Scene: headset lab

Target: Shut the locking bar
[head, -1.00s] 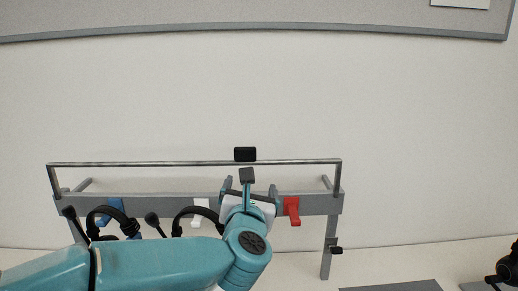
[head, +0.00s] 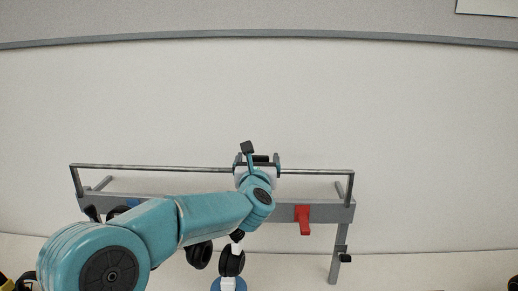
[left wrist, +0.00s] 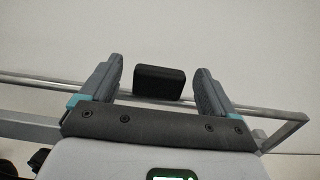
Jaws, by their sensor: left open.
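The locking bar (head: 318,172) is a thin grey metal bar on two side arms, raised above the grey rack rail (head: 335,212). In the left wrist view the bar (left wrist: 262,113) runs across behind my fingers. Its black block-shaped handle (left wrist: 160,82) sits at the bar's middle, between my two fingers with a gap on each side. My left gripper (head: 258,160) is open at the bar's middle; in the left wrist view its fingertips (left wrist: 160,75) stand either side of the handle. In the head view my gripper mostly hides the handle. My right gripper is not in view.
A red hook (head: 304,218) hangs on the rail right of my arm. Headsets with black ear pads (head: 199,255) hang below, partly hidden by my left arm. A black clamp (head: 345,258) sits on the right leg.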

